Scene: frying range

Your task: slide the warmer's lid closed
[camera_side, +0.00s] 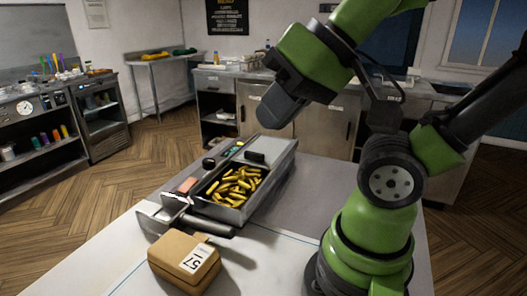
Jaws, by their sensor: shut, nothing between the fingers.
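The warmer (287,158) is a grey metal box on the table, with several yellow fries or sticks (232,186) visible in its open well. A flat grey panel at its back right may be the lid, but I cannot tell for certain. A small black block (254,157) stands at the far end of the well and may be a handle. My gripper (274,112) is above the far end of the warmer, pointing down and left. It is shut and empty, and it appears apart from the warmer.
A brown box (184,262) with a white label marked 57 sits at the table's front left. A dark-handled metal tool (200,224) lies at the warmer's near end.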

